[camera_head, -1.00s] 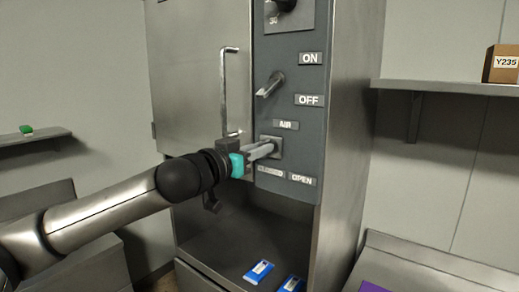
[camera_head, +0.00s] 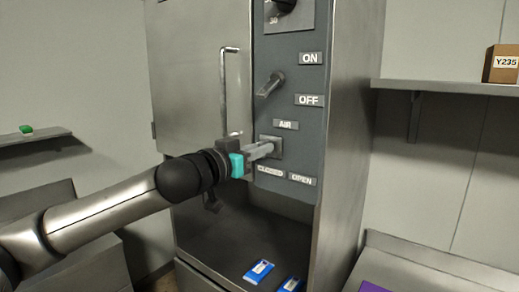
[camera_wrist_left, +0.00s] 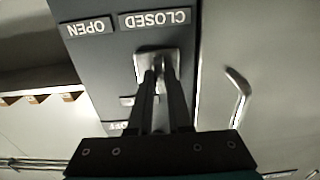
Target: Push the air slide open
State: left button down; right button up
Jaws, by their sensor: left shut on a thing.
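The air slide (camera_head: 277,144) is a small metal piece on the grey control panel, under the AIR label (camera_head: 286,125). It sits above the CLOSED label (camera_head: 270,171), to the left of the OPEN label (camera_head: 302,179). My left gripper (camera_head: 264,149) reaches in from the left and is shut on the slide's handle. In the left wrist view, the two dark fingers (camera_wrist_left: 161,82) meet at the slide's metal plate (camera_wrist_left: 142,63), and the labels appear upside down. The fingers hide most of the handle. My right gripper is out of view.
The ON/OFF lever (camera_head: 270,84) sticks out above the slide. A vertical door handle (camera_head: 225,92) is left of the panel, close above my left wrist. Blue packets (camera_head: 259,271) lie in the open bay below. A shelf (camera_head: 450,87) with a box (camera_head: 502,64) is at the right.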

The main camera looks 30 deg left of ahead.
pick_arm(q)
jog(key=d+p, duration=0.1)
jog(key=d, duration=0.4)
jog(key=shift+s+d+p, duration=0.2)
jog(key=shift+d+p, duration=0.15)
jog(key=shift+p, duration=0.05)
jog(key=shift+d, duration=0.55)
jog(key=c, duration=0.8)
grip_release()
jog(key=shift+d, duration=0.15)
jog(key=shift+c, duration=0.2)
jog(key=shift+s, duration=0.1)
